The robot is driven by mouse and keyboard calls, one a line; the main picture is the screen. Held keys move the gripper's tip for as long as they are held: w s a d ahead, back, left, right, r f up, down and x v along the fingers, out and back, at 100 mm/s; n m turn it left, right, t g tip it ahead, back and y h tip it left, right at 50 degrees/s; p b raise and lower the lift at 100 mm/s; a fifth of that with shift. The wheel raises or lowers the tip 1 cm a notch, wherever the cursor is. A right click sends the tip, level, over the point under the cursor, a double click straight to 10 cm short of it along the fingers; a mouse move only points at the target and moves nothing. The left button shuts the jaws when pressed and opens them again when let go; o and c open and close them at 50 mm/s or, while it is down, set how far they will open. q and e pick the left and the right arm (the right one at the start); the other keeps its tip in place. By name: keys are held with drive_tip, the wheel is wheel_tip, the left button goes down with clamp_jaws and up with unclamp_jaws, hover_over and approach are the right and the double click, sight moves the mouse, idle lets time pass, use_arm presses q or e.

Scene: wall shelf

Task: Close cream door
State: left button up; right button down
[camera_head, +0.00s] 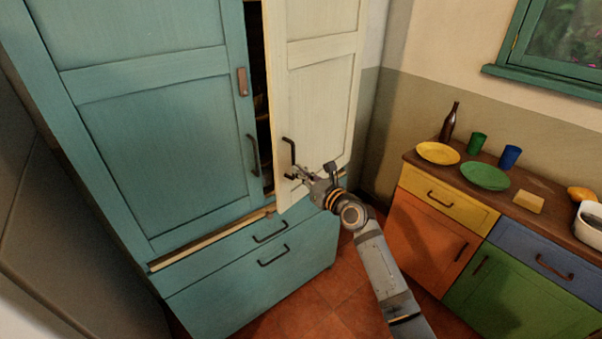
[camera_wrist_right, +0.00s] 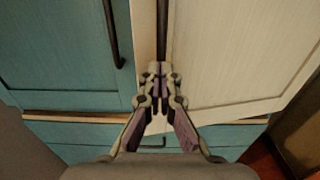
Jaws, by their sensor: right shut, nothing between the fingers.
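The cream door (camera_head: 313,85) is the right door of a tall teal cabinet. It stands ajar, with a dark gap between it and the teal door (camera_head: 165,130). Its dark handle (camera_head: 290,152) is near its lower left edge. My right gripper (camera_head: 297,175) is shut and empty, just below that handle by the door's lower left part; I cannot tell whether it touches the door. In the right wrist view the shut fingers (camera_wrist_right: 157,75) point up at the cream door's (camera_wrist_right: 235,60) left edge, below the handle. My left gripper is not in view.
Teal drawers (camera_head: 255,285) are below the doors. At right, a low coloured sideboard (camera_head: 430,240) carries a yellow plate (camera_head: 438,153), a green plate (camera_head: 485,176), cups and a dark bottle (camera_head: 449,123). Red tiled floor (camera_head: 315,305) is open between them.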

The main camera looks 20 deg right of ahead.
sight(280, 162)
drive_tip(key=w+p, duration=0.1)
drive_tip(key=a+r+h+p, duration=0.1)
drive_tip(key=p, duration=0.1)
drive_tip(key=w+m+p, duration=0.1)
drive_tip(key=shift+w+a+r+t, duration=0.15)
drive_tip(key=shift+w+a+t, duration=0.15)
drive_tip(key=shift+w+a, duration=0.05)
drive_tip(key=shift+h, duration=0.5)
drive_tip(key=w+a, duration=0.1)
drive_tip(key=w, duration=0.1)
drive_tip(key=w+a+f, duration=0.1)
drive_tip(key=w+a, duration=0.1)
drive_tip(key=shift+w+a+f, duration=0.2)
drive_tip(key=shift+w+r, duration=0.1)
drive_tip(key=shift+r, duration=0.2)
drive_tip(key=shift+r, duration=0.1)
